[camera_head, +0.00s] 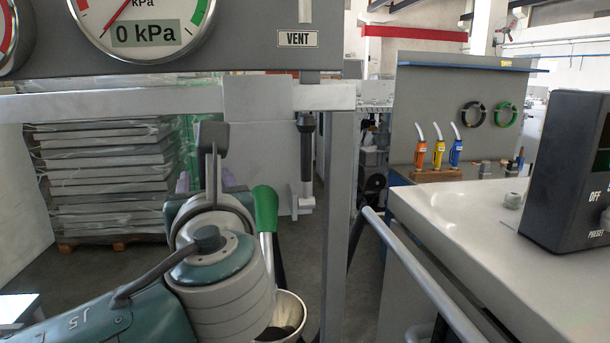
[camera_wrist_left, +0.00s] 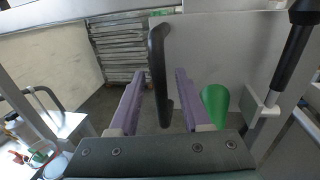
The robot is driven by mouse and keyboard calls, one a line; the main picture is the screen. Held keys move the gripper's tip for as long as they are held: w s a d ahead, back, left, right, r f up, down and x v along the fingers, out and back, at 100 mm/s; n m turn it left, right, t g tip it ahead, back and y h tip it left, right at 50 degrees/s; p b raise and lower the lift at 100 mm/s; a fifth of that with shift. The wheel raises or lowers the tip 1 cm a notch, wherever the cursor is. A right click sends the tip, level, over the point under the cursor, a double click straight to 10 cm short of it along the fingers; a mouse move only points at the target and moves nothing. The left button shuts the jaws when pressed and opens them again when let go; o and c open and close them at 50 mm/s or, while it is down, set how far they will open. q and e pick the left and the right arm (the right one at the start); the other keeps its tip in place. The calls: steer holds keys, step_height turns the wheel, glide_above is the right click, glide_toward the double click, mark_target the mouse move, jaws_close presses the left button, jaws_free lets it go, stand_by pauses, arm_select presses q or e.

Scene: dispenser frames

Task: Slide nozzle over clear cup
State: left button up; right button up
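My left gripper (camera_wrist_left: 160,76) is open, with its two purple fingers on either side of a dark upright bar (camera_wrist_left: 157,50). Gaps show between the bar and both fingers. In the head view my left wrist hides most of the gripper (camera_head: 205,180) and what is between its fingers. A green-ended part (camera_head: 265,208) with a pale tube is just right of the gripper; it also shows in the left wrist view (camera_wrist_left: 214,105). I cannot tell which part is the nozzle. No clear cup is recognisable. My right gripper is not in view.
A black cylinder (camera_head: 306,150) hangs from the grey frame (camera_head: 339,200), right of my gripper. A metal bowl (camera_head: 289,307) is low behind my wrist. A white counter (camera_head: 470,215) with a dark control box (camera_head: 570,170) stands at the right. Stacked panels (camera_head: 105,180) stand behind.

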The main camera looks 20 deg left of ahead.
arm_select(q)
jaws_close()
stand_by(1.2)
